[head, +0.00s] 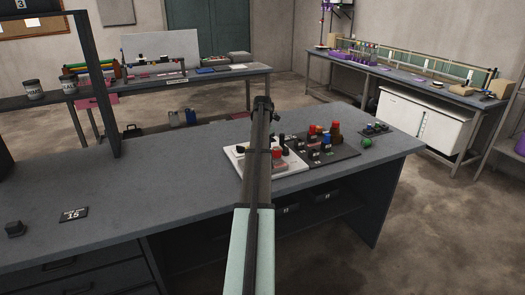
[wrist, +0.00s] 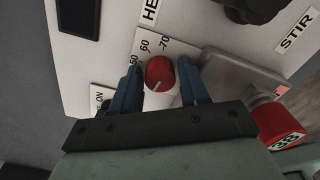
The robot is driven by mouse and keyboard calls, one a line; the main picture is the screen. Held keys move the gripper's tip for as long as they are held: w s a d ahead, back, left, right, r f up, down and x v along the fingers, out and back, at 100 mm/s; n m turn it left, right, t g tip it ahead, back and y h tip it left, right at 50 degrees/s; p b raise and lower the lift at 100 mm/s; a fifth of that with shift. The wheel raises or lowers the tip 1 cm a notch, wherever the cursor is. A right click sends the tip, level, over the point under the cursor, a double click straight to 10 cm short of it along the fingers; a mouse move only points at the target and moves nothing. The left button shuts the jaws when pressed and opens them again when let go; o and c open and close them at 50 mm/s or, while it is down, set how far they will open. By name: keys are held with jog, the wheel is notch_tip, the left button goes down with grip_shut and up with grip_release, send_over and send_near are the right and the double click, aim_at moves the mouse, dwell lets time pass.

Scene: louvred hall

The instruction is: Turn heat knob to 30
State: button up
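The red heat knob (wrist: 159,73) sits on a white plate (wrist: 105,50) in the wrist view, beside a scale reading 60 and 70 and a partly covered label starting "HE". A pale pointer line on the knob points down and slightly left in the picture. My gripper (wrist: 159,82) is open, with one blue finger on each side of the knob and a visible gap to it. In the head view my arm covers part of the white plate (head: 292,165), and the knob and fingertips cannot be made out clearly.
A label "STIR" (wrist: 296,36) and a dark round part (wrist: 255,8) lie to the right. A red block with a white numbered face (wrist: 282,132) stands close to my gripper's right. In the head view, a dark board with small bottles (head: 325,150) adjoins the plate; the bench's left is mostly clear.

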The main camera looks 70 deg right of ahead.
jog(key=o, duration=0.3)
jog(key=shift+r, duration=0.1)
jog(key=shift+r, duration=3.4)
jog(key=shift+r, duration=0.15)
notch_tip(320, 180, up, 14)
jog(key=shift+f, duration=0.25)
